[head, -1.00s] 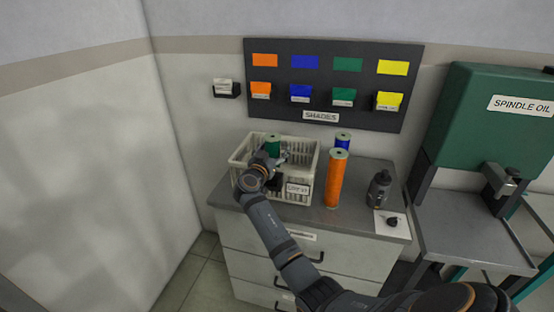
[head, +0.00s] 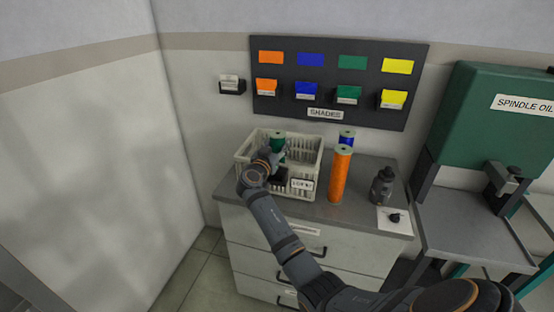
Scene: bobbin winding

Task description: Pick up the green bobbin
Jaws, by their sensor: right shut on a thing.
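The green bobbin (head: 278,141) stands in the white slatted basket (head: 309,168) on the cabinet top; its upper end shows and its lower part is hidden by my gripper. My right gripper (head: 277,159) reaches into the basket from the front and is shut on the green bobbin, which looks close to upright. The fingertips are small and partly covered by my wrist. My left gripper does not show.
A dark bottle (head: 382,186) and a white card (head: 394,221) are farther right. The shades board (head: 336,106) hangs on the wall behind.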

